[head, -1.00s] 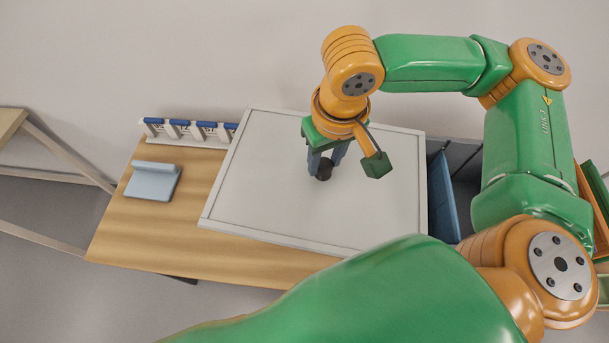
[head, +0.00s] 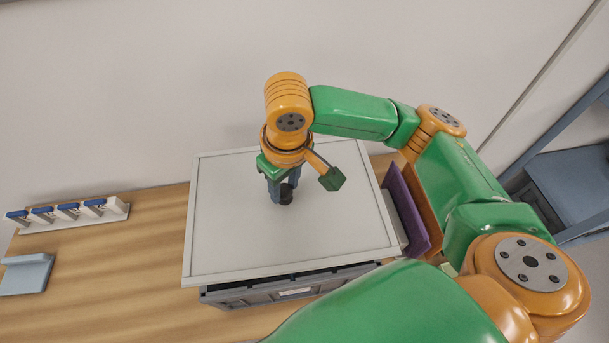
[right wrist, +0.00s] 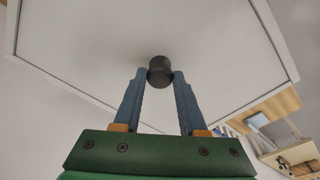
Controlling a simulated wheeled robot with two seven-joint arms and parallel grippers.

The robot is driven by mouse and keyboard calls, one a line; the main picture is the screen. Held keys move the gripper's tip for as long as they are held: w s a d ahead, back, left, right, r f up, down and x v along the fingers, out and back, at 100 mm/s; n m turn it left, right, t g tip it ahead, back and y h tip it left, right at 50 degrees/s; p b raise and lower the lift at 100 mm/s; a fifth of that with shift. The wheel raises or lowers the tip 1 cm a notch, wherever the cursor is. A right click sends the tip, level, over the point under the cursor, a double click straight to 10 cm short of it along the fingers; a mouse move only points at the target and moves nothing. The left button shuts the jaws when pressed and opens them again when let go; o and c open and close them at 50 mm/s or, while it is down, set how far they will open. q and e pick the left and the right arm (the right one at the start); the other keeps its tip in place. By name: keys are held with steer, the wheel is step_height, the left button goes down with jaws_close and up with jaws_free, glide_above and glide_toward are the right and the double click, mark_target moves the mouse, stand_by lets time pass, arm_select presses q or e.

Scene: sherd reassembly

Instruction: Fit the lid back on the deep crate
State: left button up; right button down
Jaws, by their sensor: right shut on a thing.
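The lid (head: 250,240) is a large pale grey panel with a raised rim and a dark round knob (head: 286,195) near its middle. My right gripper (head: 281,190) is shut on the knob from above; the right wrist view also shows the knob (right wrist: 160,70) between the two blue-grey fingertips. The deep crate (head: 270,291) is grey and stands beneath the lid. Its front wall shows below the lid's near edge, with a dark gap there. The lid hides the rest of the crate, and I cannot tell whether they touch. My left gripper is not in view.
The wooden table (head: 130,265) has free room left of the crate. A white rail with blue-topped clips (head: 70,215) and a light blue object (head: 25,274) sit at the far left. A purple panel (head: 407,208) stands close to the lid's right edge. A wall rises behind.

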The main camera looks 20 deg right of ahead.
mark_target(283, 201)
steer(key=shift+w+a+f, duration=0.1)
steer(key=shift+a+f, duration=0.3)
steer(key=shift+f, duration=0.2)
steer(key=shift+a+f, duration=0.4)
steer(key=shift+f, duration=0.2)
steer(key=f, duration=0.1)
steer(key=d+f, duration=0.1)
steer(key=f, duration=0.1)
steer(key=shift+f, duration=0.1)
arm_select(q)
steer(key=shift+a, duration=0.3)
arm_select(e)
steer(key=shift+a+f, duration=0.1)
steer(key=shift+a, duration=0.1)
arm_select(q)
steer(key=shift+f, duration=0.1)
arm_select(e)
steer(key=shift+f, duration=0.25)
steer(key=shift+f+b, duration=0.6)
steer(key=shift+f, duration=0.35)
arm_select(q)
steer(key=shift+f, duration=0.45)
arm_select(e)
steer(key=shift+f, duration=0.2)
